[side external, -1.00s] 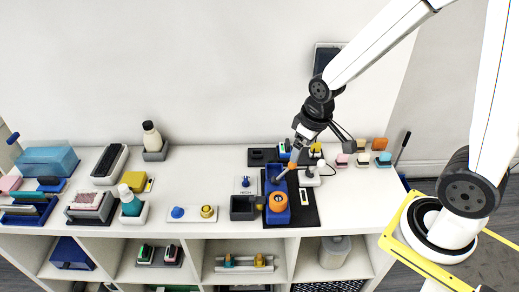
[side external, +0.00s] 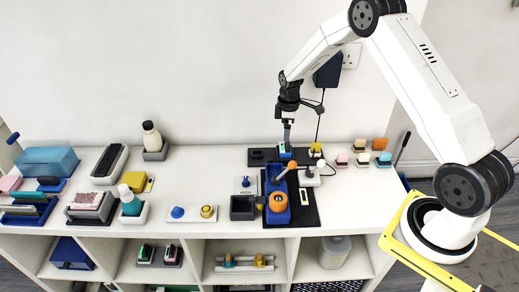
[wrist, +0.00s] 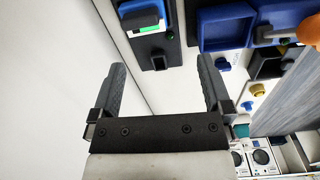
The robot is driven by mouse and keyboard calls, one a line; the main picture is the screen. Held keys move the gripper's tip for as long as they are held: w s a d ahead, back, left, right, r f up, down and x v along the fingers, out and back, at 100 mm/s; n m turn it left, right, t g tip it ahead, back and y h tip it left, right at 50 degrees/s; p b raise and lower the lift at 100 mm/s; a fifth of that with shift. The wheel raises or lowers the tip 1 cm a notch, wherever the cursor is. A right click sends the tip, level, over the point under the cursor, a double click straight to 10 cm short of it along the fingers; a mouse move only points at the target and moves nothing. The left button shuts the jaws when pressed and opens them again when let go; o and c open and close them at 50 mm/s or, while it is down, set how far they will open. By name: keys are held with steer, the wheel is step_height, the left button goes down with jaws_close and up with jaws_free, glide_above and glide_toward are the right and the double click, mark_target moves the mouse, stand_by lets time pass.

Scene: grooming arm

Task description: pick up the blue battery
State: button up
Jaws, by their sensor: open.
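A blue block that looks like the battery (side external: 285,154) sits at the back of the dark mat on the white counter, with a white and green part beside it. In the wrist view the blue block (wrist: 138,12) shows at the top edge, partly cut off, above a green lit panel. My gripper (side external: 287,141) points down just above the block in the side view. In the wrist view its two dark fingers (wrist: 162,66) stand wide apart with nothing between them. I cannot tell whether the fingertips are beside the block or above it.
A blue stand (side external: 276,182) with an orange-tipped tool (side external: 292,166) is just in front. A white device (side external: 309,178) stands to its right. Small colored blocks (side external: 362,160) lie farther right.

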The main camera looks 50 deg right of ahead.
mark_target(285, 148)
steer(key=shift+w+d+f+n, duration=0.25)
steer(key=shift+d+f, duration=0.35)
steer(key=shift+w+d+f+n, duration=0.2)
steer(key=shift+d+f+n, duration=0.05)
steer(key=shift+d+f, duration=0.35)
steer(key=shift+f, duration=0.1)
steer(key=shift+f, duration=1.2)
steer(key=shift+w+a+f, duration=0.1)
steer(key=shift+w+f, duration=0.05)
steer(key=shift+f, duration=1.15)
steer(key=shift+w+f, duration=0.1)
steer(key=shift+f, duration=1.2)
steer(key=c, duration=1.1)
